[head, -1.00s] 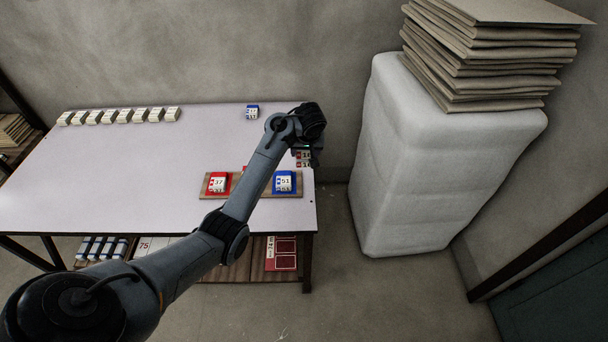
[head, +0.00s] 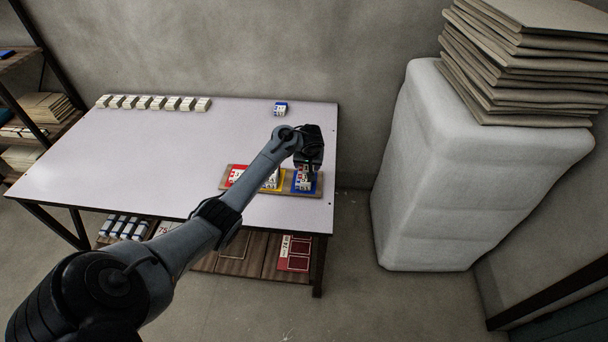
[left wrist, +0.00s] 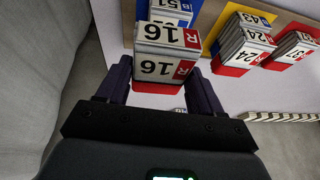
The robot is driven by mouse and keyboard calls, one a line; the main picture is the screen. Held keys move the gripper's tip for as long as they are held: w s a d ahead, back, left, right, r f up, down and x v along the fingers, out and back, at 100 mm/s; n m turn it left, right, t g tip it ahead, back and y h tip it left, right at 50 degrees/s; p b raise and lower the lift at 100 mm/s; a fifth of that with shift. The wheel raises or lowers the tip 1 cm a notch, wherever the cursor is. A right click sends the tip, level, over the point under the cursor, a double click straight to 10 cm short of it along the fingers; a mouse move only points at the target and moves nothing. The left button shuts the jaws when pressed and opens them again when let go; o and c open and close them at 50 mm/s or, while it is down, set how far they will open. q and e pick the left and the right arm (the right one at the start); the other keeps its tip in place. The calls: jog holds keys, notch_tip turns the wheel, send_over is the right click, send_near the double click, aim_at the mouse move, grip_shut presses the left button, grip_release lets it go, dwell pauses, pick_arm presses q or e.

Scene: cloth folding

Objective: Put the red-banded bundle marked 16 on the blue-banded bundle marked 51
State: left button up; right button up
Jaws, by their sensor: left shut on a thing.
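My left gripper (head: 309,168) is shut on the red-banded bundle marked 16 (left wrist: 165,42), which sits between its two fingers in the left wrist view. The blue-banded bundle marked 51 (left wrist: 172,8) shows just beyond it, partly hidden behind the held bundle. In the head view the gripper is over the blue pad (head: 296,187) at the right end of a wooden board (head: 316,192). I cannot tell whether the held bundle touches the one marked 51. My right gripper is not in view.
A bundle marked 24 (left wrist: 243,42) on a yellow pad and another red-banded bundle (left wrist: 293,50) stand on the same board. A blue-banded bundle (head: 280,108) and a row of pale bundles (head: 153,103) stand at the table's back. The table's middle (head: 160,150) is clear.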

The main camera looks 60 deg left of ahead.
aim_at(304, 170)
pick_arm(q)
jog(key=shift+w+a+f+b, duration=0.1)
jog(key=shift+a+f+b, duration=0.25)
jog(key=shift+a, duration=0.3)
jog(key=shift+w+a+f+b, duration=0.1)
jog(key=shift+a+f, duration=0.35)
jog(key=shift+a, duration=0.15)
jog(key=shift+s+f+b, duration=0.1)
jog(key=shift+f+b, duration=0.8)
jog(key=shift+f, duration=1.05)
jog(key=o, duration=1.2)
jog(key=shift+f, duration=0.15)
jog(key=shift+c, duration=0.2)
